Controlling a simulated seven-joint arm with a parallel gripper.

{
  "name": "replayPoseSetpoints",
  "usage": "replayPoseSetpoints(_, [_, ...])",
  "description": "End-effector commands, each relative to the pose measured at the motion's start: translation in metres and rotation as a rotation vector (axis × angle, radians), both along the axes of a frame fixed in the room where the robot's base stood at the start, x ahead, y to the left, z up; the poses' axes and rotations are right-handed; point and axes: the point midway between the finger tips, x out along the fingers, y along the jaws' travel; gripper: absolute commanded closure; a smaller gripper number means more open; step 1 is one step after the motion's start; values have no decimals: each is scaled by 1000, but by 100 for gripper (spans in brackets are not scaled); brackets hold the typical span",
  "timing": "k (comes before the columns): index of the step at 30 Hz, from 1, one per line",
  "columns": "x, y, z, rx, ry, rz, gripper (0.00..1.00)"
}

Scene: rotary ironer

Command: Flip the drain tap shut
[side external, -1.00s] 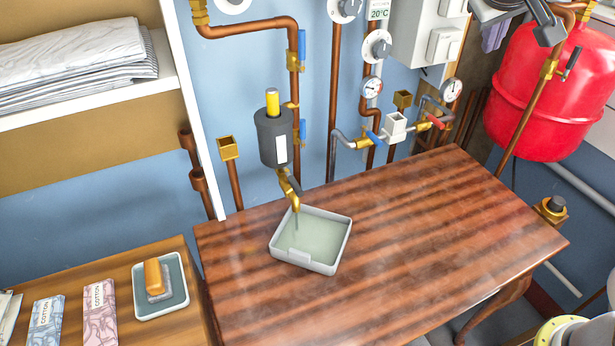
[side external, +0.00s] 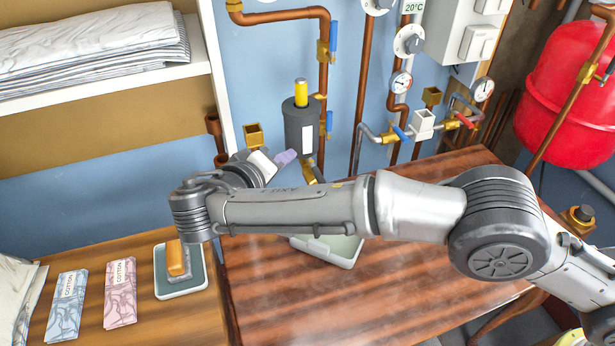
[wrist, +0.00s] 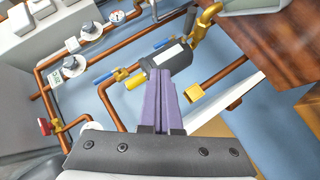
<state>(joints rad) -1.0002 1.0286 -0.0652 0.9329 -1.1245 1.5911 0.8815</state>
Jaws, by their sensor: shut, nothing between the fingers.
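The drain tap (side external: 311,171) is a brass fitting below a grey canister (side external: 298,128) with a yellow top. My arm hides part of it in the side view. In the wrist view the brass tap (wrist: 206,24) shows at the top, with a dark lever (wrist: 188,24) beside it. My gripper (side external: 294,155) has purple fingers, shut and empty, at the canister's lower left. In the wrist view the fingers (wrist: 161,74) point at the canister (wrist: 172,60), overlapping its edge. Whether they touch it, I cannot tell.
A pale tray (side external: 345,258) stands on the wooden table (side external: 290,305) below the tap, partly hidden by my arm. Copper pipes with blue-handled valves (side external: 329,122) run close to the canister. A brass square fitting (side external: 253,134) is left of it. A soap dish (side external: 194,287) lies lower left.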

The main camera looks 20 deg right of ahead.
Motion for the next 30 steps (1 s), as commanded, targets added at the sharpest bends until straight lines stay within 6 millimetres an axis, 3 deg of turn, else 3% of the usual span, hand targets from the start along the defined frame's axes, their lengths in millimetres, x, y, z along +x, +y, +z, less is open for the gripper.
replayPoseSetpoints(1, [-9,12,-16,-22,15,24,100])
replayPoseSetpoints(4, [-22,28,-36,-53,33,57,100])
replayPoseSetpoints(10, [-32,38,-40,-59,37,81,100])
replayPoseSetpoints(20, [-29,35,-41,-59,37,79,100])
replayPoseSetpoints(30, [8,3,-61,-59,38,76,100])
